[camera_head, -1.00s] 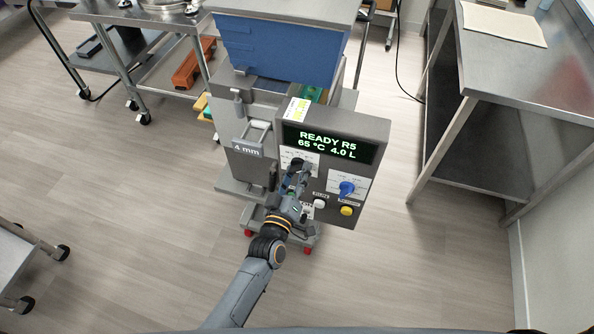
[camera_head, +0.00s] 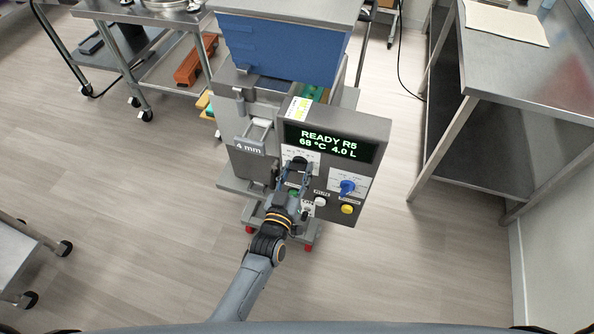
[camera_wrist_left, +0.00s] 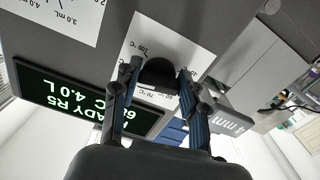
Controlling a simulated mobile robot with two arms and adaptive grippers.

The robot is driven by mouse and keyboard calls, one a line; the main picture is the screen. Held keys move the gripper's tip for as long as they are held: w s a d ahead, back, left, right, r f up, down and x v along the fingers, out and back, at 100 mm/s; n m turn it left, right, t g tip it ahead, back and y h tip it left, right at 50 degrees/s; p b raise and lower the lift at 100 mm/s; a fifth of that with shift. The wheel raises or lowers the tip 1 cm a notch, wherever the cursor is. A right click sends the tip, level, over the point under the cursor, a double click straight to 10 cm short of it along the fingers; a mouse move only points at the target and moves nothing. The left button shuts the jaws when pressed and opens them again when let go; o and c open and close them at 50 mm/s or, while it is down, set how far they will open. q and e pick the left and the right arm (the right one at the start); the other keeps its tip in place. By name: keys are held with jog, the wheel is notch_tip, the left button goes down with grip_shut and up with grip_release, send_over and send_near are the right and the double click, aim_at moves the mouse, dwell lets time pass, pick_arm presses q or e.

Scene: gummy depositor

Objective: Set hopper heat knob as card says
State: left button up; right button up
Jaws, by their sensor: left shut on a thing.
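The depositor's control panel (camera_head: 372,137) faces me. Its display (camera_head: 330,143) reads READY R5, 68 °C, 4.0 L. The black heat knob (camera_head: 299,162) sits on a white temperature scale below the display's left part. It also shows in the left wrist view (camera_wrist_left: 160,72), where the fingers partly cover the scale. My left gripper (camera_head: 297,173) is shut on the black knob, one finger on each side, as the left wrist view also shows (camera_wrist_left: 162,76). A small white and yellow card (camera_head: 298,108) is at the panel's top left; its text is too small to read. My right gripper is out of view.
A blue knob (camera_head: 347,187) with its own white scale, a white button (camera_head: 320,201) and a yellow button (camera_head: 347,209) are close to the right of my gripper. A 4 mm plate (camera_head: 249,147) is to the left. Steel tables stand around; the floor between is clear.

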pick_arm(q)
jog(key=shift+f, duration=0.1)
jog(key=o, duration=1.2)
jog(key=shift+c, duration=0.2)
jog(key=v, duration=1.2)
